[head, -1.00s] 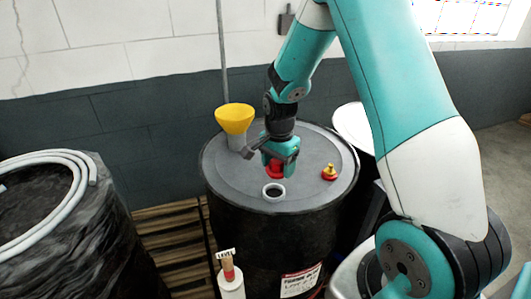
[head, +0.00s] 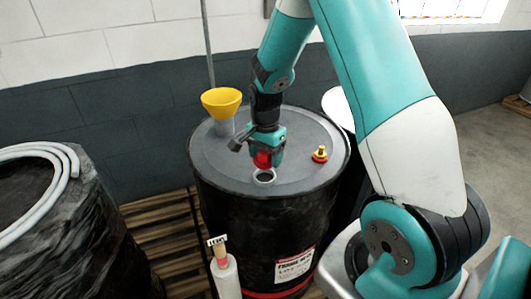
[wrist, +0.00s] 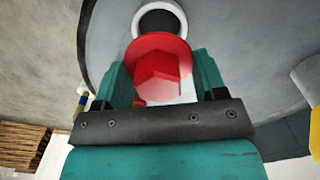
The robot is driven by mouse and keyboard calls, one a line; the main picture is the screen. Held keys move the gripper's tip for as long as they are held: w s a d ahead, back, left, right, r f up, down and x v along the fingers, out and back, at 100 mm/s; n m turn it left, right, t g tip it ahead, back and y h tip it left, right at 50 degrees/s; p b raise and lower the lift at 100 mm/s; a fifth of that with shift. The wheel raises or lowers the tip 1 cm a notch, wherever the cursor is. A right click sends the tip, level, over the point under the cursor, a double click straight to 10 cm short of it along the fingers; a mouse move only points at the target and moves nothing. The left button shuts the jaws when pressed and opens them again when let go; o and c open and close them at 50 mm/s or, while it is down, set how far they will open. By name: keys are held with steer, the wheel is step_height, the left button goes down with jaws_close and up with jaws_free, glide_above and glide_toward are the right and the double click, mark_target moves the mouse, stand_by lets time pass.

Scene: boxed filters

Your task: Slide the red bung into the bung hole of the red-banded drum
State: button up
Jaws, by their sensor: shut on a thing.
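The red bung (head: 262,160) is held between the fingers of my gripper (head: 264,152) above the drum top. In the wrist view the bung (wrist: 158,62) shows its red flange and hexagonal head between the teal fingers of my gripper (wrist: 160,85). The bung hole (head: 264,177) has a pale ring around a dark opening. In the wrist view the hole (wrist: 160,20) lies just beyond the bung, partly covered by it. The black drum (head: 240,215) has a grey top and a red band near its base. Whether the bung touches the ring is unclear.
A yellow funnel (head: 222,102) stands on the drum top at left. A red and brass fitting (head: 320,154) sits at right. A white cylinder with a tag (head: 227,275) stands in front. A black-wrapped drum with a pale hose (head: 75,225) is at far left, pallets (head: 160,228) behind.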

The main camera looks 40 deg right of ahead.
mark_target(266, 168)
steer(key=shift+f+b, duration=0.65)
steer(key=shift+f, duration=0.65)
steer(key=shift+f+b, duration=0.7)
steer(key=shift+f, duration=0.4)
stand_by(0.7)
steer(key=o, duration=1)
step_height(266, 168, up, 18)
steer(key=b, duration=0.3)
steer(key=shift+f, duration=0.25)
